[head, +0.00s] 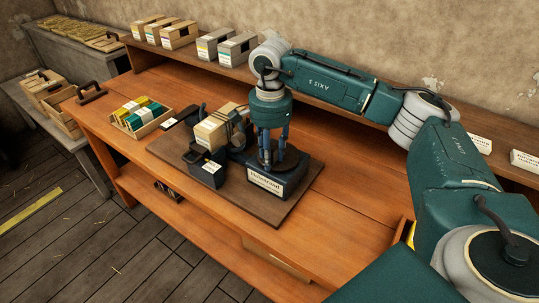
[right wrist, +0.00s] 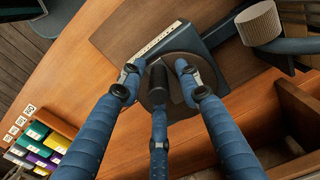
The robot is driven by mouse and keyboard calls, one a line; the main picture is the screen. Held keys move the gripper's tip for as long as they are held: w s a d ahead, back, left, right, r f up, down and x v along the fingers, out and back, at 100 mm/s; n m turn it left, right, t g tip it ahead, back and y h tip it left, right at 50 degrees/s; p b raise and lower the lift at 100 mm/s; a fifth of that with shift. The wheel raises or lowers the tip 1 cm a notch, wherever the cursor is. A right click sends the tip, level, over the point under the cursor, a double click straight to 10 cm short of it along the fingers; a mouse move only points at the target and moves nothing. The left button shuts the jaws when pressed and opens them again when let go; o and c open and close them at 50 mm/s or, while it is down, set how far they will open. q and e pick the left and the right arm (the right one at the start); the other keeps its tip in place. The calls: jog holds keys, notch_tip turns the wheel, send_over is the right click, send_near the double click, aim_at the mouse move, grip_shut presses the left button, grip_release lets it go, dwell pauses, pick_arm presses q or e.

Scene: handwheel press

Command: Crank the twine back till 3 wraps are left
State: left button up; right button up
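The dark press (head: 277,182) with a white nameplate stands on a brown board. Its dark round wheel (right wrist: 186,105) and upright dark crank handle (right wrist: 160,84) show in the right wrist view. My right gripper (head: 268,157) points down over the wheel. In the right wrist view its blue fingers (right wrist: 158,84) stand around the handle, with gaps visible at both sides; it looks open. A ribbed beige cylinder (right wrist: 259,22), perhaps the wound twine, sits at the upper right; I cannot count its wraps. In the head view the gripper partly hides the wheel. My left gripper is out of view.
A tan block (head: 212,131) sits at the press's left, behind a small dark labelled box (head: 207,172). A tray of coloured packets (head: 140,115) lies farther left on the bench (head: 335,225). Labelled boxes (head: 178,34) line the rear shelf. The bench front is largely clear.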

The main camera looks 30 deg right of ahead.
jog(key=shift+a+r, duration=0.1)
jog(key=shift+r, duration=0.05)
notch_tip(320, 180, up, 12)
jog(key=shift+f, duration=0.2)
dwell(0.4)
dwell(0.4)
